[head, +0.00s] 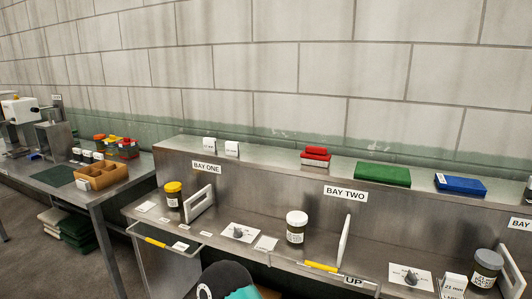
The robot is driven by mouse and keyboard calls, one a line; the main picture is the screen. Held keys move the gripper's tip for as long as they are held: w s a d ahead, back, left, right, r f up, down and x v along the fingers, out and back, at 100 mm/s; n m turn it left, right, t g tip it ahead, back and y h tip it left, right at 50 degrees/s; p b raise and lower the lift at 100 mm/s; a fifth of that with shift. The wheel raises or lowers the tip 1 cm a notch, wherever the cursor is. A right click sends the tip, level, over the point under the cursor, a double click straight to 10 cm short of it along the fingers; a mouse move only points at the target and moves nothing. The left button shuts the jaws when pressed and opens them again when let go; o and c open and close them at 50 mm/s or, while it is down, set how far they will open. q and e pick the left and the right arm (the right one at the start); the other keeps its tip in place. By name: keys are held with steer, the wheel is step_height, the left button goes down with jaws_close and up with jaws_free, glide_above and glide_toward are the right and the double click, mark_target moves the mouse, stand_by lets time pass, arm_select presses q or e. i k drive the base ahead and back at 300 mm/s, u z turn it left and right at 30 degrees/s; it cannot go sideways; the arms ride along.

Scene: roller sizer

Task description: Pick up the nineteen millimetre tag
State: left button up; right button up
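Two small white tags stand on top of the raised steel ledge above BAY ONE, a left one (209,144) and a right one (232,148). Their print is too small to read, so I cannot tell whether either is the nineteen millimetre tag. Another white tag (453,286) at the lower right, in front of a grey-lidded jar (486,268), appears to read 21 mm. Several small white pieces (87,156) stand on the left bench, unreadable. Neither gripper shows; a dark rounded part with teal at the bottom edge seems to be mine.
The steel ledge (290,172) also carries red blocks (315,157), a green case (382,174) and a blue case (460,184). Below stand a yellow-lidded jar (173,195), a white-lidded jar (296,227) and upright white plates (200,202). A wooden tray (102,176) sits on the left bench.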

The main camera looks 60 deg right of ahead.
mark_target(232, 149)
steer(key=z, duration=0.2)
steer(key=k, duration=0.3)
steer(key=z, duration=0.75)
steer(key=i, duration=0.8)
steer(key=z, duration=0.1)
